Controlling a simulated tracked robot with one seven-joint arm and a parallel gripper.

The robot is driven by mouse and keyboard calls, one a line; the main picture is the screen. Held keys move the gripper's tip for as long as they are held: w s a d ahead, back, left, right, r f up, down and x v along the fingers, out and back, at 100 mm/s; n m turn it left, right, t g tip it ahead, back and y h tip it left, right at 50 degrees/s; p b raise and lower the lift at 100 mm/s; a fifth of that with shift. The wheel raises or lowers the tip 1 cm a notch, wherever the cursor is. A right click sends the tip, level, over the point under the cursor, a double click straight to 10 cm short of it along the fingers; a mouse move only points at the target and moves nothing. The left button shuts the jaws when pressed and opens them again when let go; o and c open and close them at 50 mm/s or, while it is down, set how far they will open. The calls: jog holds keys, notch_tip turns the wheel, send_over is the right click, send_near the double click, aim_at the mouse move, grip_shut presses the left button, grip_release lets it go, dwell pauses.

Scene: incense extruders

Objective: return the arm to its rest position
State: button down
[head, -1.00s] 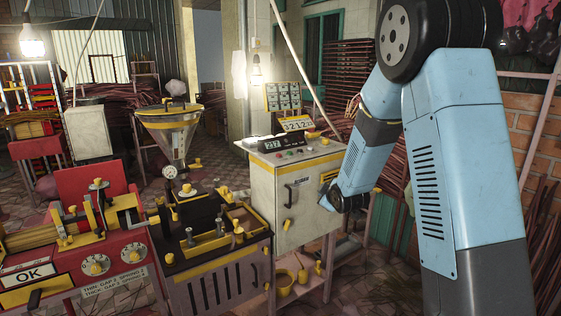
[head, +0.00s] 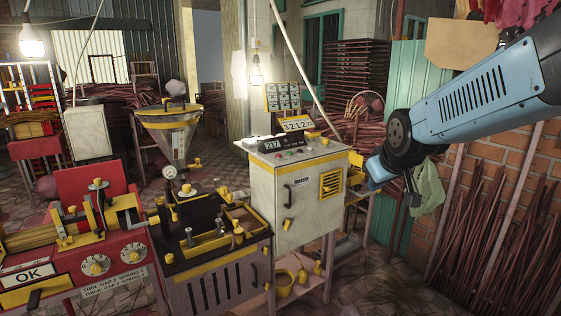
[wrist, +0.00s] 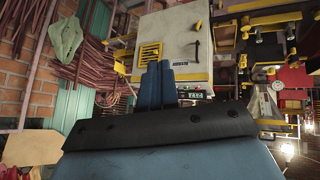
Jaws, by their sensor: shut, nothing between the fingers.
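My arm (head: 480,95) reaches in from the right edge of the head view, with its forearm angled down and left to a dark joint. The end of the arm is small and partly hidden there, beside the right side of the pale control cabinet (head: 298,195). In the wrist view, which is upside down, my gripper (wrist: 158,66) shows two blue fingers side by side, shut and empty. The cabinet (wrist: 172,30) appears beyond the fingertips, and I see no contact with it.
A red extruder (head: 70,245) and a black-topped machine (head: 215,270) with a hopper (head: 178,140) stand left of the cabinet. A green cloth (head: 430,188) hangs behind the arm's end. Brown stick bundles (head: 490,235) lean on the brick wall at right.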

jog(key=s+r+m+g, duration=0.2)
jog(key=s+m, duration=0.2)
jog(key=s, duration=1.4)
jog(key=shift+s+d+g, duration=0.2)
jog(key=shift+d+g, duration=0.1)
jog(key=shift+d, duration=0.15)
